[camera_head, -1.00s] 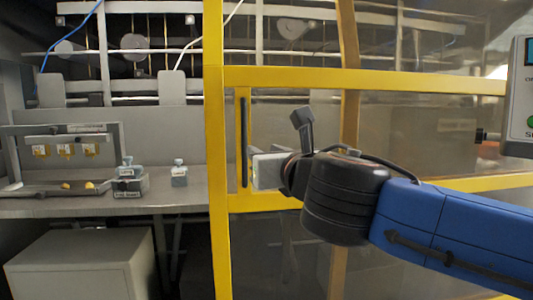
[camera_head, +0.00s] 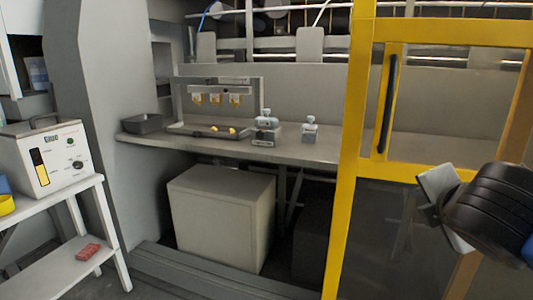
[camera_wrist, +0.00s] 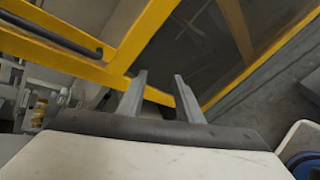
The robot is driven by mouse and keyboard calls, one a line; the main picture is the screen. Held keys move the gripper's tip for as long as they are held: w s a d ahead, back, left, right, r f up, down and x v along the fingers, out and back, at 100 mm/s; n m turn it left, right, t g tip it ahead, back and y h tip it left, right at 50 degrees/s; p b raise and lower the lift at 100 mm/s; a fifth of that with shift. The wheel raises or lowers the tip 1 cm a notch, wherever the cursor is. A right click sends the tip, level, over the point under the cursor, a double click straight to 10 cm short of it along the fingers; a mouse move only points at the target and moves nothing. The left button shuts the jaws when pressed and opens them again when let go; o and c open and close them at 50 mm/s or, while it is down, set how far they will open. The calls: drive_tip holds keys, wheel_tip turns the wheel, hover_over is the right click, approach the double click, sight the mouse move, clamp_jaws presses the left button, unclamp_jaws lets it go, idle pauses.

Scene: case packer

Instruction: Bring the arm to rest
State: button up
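My arm shows at the right edge of the head view, with its dark wrist and grey end in front of the yellow-framed clear door (camera_head: 352,172). My gripper (camera_wrist: 159,76) shows in the wrist view with its two grey fingers apart and nothing between them. The fingers point toward the door's yellow frame, and I cannot tell how near they are. In the head view the fingers are not clearly made out.
The door has a black vertical handle (camera_head: 388,103). Left of it, a grey bench (camera_head: 330,153) carries a rack (camera_head: 218,83), a dark tray (camera_head: 147,123) and small grey devices. A pale box (camera_head: 222,215) stands below. A white shelf (camera_head: 75,275) holds an instrument (camera_head: 45,160).

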drive_tip(key=s+a+f+m+g+y, duration=0.1)
drive_tip(key=s+f+m+g+y, duration=0.1)
drive_tip(key=f+m, duration=0.8)
drive_tip(key=s+a+f+m+g+y, duration=0.2)
drive_tip(key=s+f+m+g, duration=0.3)
drive_tip(key=f+m, duration=0.4)
drive_tip(key=shift+s+a+f+m, duration=0.3)
drive_tip(key=shift+s+f+m, duration=0.1)
drive_tip(key=shift+s+m, duration=0.4)
drive_tip(key=shift+s, duration=0.1)
idle(1.4)
